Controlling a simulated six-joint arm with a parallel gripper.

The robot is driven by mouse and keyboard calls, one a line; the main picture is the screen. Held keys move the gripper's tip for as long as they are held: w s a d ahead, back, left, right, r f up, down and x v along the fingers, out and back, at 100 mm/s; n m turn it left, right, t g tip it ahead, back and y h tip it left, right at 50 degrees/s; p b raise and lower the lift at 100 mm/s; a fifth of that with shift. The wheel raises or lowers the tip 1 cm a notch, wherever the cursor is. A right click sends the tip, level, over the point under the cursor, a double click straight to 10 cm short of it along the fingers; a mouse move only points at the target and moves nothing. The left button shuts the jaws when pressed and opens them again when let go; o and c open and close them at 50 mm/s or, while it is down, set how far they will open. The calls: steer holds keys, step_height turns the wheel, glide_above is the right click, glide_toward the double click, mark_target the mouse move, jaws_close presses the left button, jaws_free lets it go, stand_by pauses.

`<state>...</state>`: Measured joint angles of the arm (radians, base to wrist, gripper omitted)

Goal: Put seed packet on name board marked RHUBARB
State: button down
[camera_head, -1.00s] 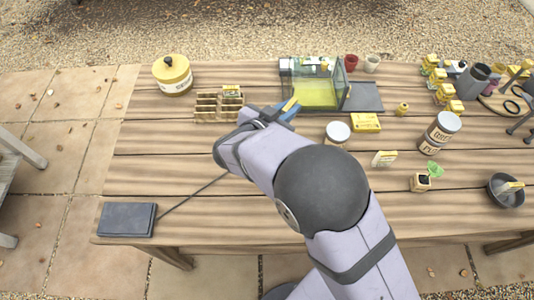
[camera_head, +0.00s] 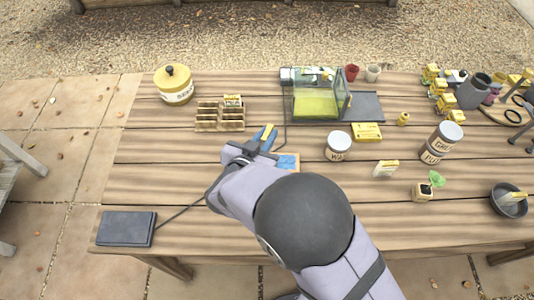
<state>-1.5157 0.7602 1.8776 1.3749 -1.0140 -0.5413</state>
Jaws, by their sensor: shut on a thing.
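My gripper (camera_head: 265,138) is over the middle of the table, left of the glass box. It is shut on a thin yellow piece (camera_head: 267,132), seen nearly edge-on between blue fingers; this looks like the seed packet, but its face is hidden. A flat blue piece with a tan edge (camera_head: 287,162) lies just right of my gripper, partly covered by my arm. Small yellow-and-white boards show beside the wooden rack (camera_head: 233,101), in front of the glass box (camera_head: 367,131) and farther right (camera_head: 387,168). Their lettering is too small to read, so I cannot tell which says RHUBARB.
A compartmented wooden rack (camera_head: 220,124) and yellow tin (camera_head: 174,86) stand at the back left. A grey slab (camera_head: 126,228) lies front left.

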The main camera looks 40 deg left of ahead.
steer(key=shift+f+p, duration=0.55)
steer(key=shift+f, duration=3.3)
steer(key=shift+f, duration=0.15)
steer(key=c, duration=1.7)
jaws_free()
steer(key=shift+c, duration=0.2)
steer(key=shift+r, duration=0.2)
steer(key=shift+s+d+r, duration=0.1)
steer(key=shift+s, duration=0.35)
steer(key=b+v, duration=0.2)
steer(key=v, duration=0.9)
steer(key=shift+w+r, duration=0.1)
steer(key=shift+r, duration=0.05)
